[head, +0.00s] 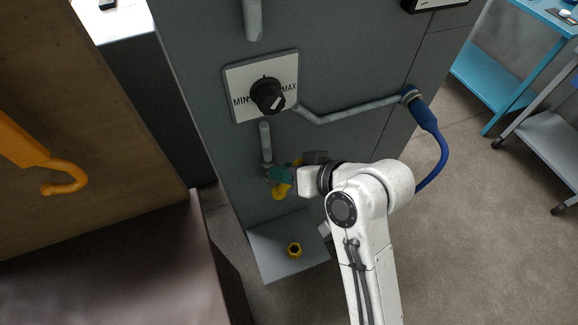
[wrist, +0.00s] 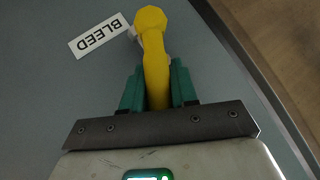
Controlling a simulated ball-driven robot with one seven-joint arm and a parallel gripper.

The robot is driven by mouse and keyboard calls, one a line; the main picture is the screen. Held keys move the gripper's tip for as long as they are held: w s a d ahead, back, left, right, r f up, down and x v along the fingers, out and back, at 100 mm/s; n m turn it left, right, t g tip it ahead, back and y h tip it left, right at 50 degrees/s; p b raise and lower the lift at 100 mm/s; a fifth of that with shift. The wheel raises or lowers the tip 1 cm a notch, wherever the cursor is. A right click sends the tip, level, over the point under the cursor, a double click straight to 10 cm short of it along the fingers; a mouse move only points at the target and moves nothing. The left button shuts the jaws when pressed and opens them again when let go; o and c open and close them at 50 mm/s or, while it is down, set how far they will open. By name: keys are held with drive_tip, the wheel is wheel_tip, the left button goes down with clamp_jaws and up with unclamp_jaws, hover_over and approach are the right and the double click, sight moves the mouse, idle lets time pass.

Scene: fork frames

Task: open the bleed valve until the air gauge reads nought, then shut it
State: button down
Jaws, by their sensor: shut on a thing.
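The bleed valve's yellow handle (head: 281,191) is on the lower front of the grey cabinet, below a short grey pipe. In the wrist view the handle (wrist: 151,40) runs up between the green fingers of my gripper (wrist: 158,75), with its rounded end beyond the fingertips. My gripper (head: 284,174) is shut on the handle. A white label reading BLEED (wrist: 100,36), upside down, is to the left of the handle. The valve body is mostly hidden. I see no readable air gauge face.
A black knob (head: 267,95) on a MIN–MAX plate sits above the valve. A grey pipe (head: 350,112) leads to a blue hose (head: 435,150). A small shelf (head: 265,262) with a yellow ring (head: 294,249) is below. An orange hook (head: 65,180) is at left.

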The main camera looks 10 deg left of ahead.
drive_tip(key=shift+f, duration=0.1)
drive_tip(key=c, duration=1)
unclamp_jaws()
drive_tip(key=shift+o, duration=0.2)
drive_tip(key=v, duration=1.1)
drive_tip(key=shift+b, duration=0.45)
drive_tip(key=shift+a, duration=0.1)
